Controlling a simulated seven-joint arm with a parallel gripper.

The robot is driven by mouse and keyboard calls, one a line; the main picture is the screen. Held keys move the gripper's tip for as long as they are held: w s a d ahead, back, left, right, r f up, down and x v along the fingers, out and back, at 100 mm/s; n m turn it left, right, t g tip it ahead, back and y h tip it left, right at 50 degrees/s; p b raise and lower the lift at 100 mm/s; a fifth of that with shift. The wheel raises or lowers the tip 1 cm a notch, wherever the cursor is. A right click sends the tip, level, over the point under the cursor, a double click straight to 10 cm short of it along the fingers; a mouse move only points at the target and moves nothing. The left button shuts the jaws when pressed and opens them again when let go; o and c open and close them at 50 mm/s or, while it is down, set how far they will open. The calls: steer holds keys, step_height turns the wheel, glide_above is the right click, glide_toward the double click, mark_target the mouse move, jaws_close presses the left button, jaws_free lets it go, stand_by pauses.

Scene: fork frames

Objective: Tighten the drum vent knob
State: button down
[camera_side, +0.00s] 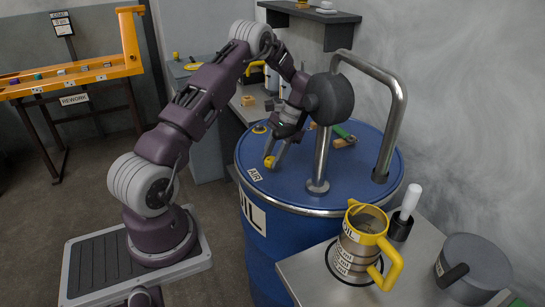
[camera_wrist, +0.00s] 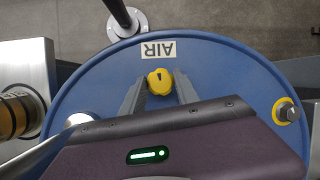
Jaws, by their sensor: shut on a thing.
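The blue drum (camera_side: 220,158) stands upright, with an AIR label (camera_side: 254,174) on its lid that also shows in the wrist view (camera_wrist: 158,49). The yellow vent knob (camera_side: 270,161) sits on the lid beside this label. In the wrist view the knob (camera_wrist: 160,81) has a dark pointer mark near its middle. My gripper (camera_side: 273,158) reaches down to the lid and is shut on the knob. Its two grey fingers (camera_wrist: 160,88) lie on either side of the knob in the wrist view, and my purple wrist housing hides the lid behind them.
A bent metal pipe (camera_side: 398,105) rises from the lid close to my wrist. A green-handled tool (camera_side: 343,134) lies at the lid's back. A yellow-handled oil jug (camera_side: 362,235) stands on the front right table (camera_side: 310,270). A wall shelf (camera_side: 310,15) is above.

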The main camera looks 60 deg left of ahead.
steer(key=shift+r+m+y, duration=0.1)
steer(key=shift+m+y, duration=0.3)
steer(key=shift+m, duration=0.5)
steer(key=c, duration=0.9)
jaws_free()
steer(key=v, duration=0.7)
steer(key=shift+r, duration=0.1)
